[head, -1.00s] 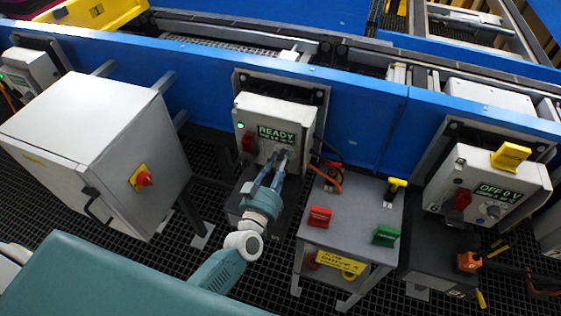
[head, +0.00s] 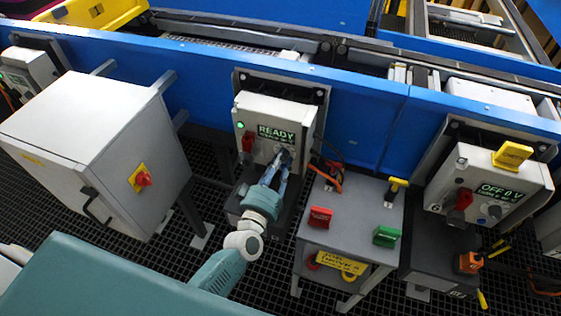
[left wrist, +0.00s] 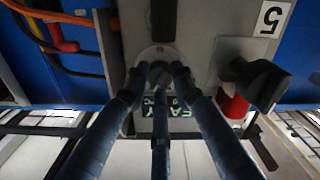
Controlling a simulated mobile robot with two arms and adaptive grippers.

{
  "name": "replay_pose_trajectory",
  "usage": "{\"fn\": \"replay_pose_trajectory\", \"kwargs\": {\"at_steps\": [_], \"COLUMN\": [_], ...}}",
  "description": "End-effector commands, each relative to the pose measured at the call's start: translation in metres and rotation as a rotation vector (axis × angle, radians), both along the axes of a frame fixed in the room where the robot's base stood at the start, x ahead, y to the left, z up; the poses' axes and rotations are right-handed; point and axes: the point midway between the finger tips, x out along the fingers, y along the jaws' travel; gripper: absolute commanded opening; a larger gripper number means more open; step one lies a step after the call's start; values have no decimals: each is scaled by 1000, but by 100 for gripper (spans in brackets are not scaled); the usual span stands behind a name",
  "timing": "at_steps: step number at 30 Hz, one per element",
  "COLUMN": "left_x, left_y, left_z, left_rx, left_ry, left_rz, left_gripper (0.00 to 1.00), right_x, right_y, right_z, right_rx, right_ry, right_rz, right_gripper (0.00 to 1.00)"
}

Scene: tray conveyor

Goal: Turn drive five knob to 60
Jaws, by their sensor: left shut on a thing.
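The drive five unit (head: 265,109) is a pale box on the blue rail, its lit display (head: 276,133) reading READY. In the left wrist view its number 5 label (left wrist: 270,18) shows upside down. The round grey knob (left wrist: 158,54) sits low on its face, mostly hidden by my fingers. My left gripper (head: 283,158) comes from below and is shut on the knob; in the left wrist view its three fingers (left wrist: 157,72) close around it. The knob's setting cannot be read. My right gripper is not in view.
A red and black switch (head: 248,143) sits left of the knob. Orange and black cables (head: 326,172) hang on its right. A grey stand (head: 345,215) with red and green blocks is to the right, a large grey cabinet (head: 90,140) to the left, and another drive reading OFF (head: 487,185) further right.

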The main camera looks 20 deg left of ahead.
Motion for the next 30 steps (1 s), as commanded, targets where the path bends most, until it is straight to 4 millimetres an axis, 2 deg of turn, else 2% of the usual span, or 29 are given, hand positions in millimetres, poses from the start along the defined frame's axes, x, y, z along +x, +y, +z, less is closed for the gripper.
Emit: {"fn": "replay_pose_trajectory", "kwargs": {"at_steps": [1,21,30], "left_x": [-2,-3,-3], "left_y": [-2,-4,-4], "left_z": [-6,-8,-7], "left_rx": [-44,-674,-888], "left_ry": [12,39,46], "left_rz": [-3,-4,-4], "left_gripper": [0,0,0], "right_x": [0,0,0], "right_y": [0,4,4], "right_z": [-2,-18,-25], "right_rx": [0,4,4], "right_ry": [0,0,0], "right_rz": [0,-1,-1], "right_gripper": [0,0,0]}}
